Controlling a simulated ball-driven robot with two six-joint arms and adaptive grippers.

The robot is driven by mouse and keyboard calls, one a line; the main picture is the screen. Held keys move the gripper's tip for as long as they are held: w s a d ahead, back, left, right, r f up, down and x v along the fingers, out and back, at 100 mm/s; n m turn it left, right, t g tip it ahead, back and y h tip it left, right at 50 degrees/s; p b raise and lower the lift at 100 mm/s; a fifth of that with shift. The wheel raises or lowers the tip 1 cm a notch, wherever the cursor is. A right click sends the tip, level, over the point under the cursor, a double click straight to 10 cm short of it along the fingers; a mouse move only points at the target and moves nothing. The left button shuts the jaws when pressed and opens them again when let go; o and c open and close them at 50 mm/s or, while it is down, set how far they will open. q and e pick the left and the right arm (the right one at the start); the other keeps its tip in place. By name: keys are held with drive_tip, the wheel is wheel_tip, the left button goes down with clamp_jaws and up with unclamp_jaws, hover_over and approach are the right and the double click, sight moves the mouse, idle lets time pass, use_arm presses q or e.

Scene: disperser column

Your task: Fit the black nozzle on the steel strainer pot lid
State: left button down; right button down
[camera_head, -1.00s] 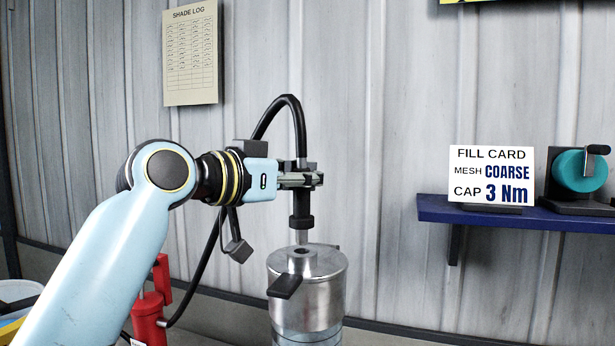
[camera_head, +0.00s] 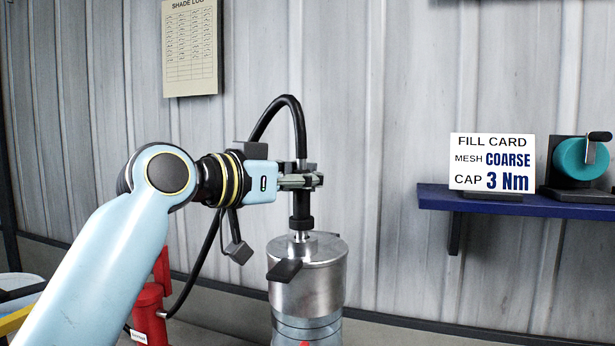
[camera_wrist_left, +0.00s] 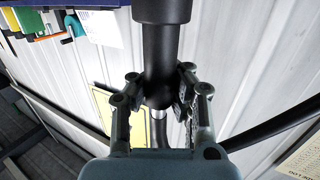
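My left gripper (camera_head: 310,181) is shut on the black nozzle (camera_head: 301,205), whose black hose arches up behind it. The nozzle hangs upright over the steel strainer pot (camera_head: 309,290), and its thin tip meets the opening in the middle of the lid (camera_head: 325,250); how deep the tip sits I cannot tell. A dark handle (camera_head: 285,270) sticks out at the lid's front left. In the left wrist view the fingers (camera_wrist_left: 158,92) clasp the black nozzle body (camera_wrist_left: 162,55) from both sides. My right gripper is not in view.
A red pump-like unit (camera_head: 150,308) stands left of the pot, with the hose running to it. A blue shelf (camera_head: 520,205) at right holds a fill card (camera_head: 491,162) and a teal reel (camera_head: 582,158). A shade log (camera_head: 191,50) hangs on the wall.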

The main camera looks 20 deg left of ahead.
use_arm(q)
drive_tip(key=shift+f+b, duration=0.5)
drive_tip(key=shift+f, duration=0.25)
drive_tip(key=c, duration=1.3)
unclamp_jaws()
drive_tip(key=shift+v, duration=6)
drive_tip(key=shift+f, duration=0.1)
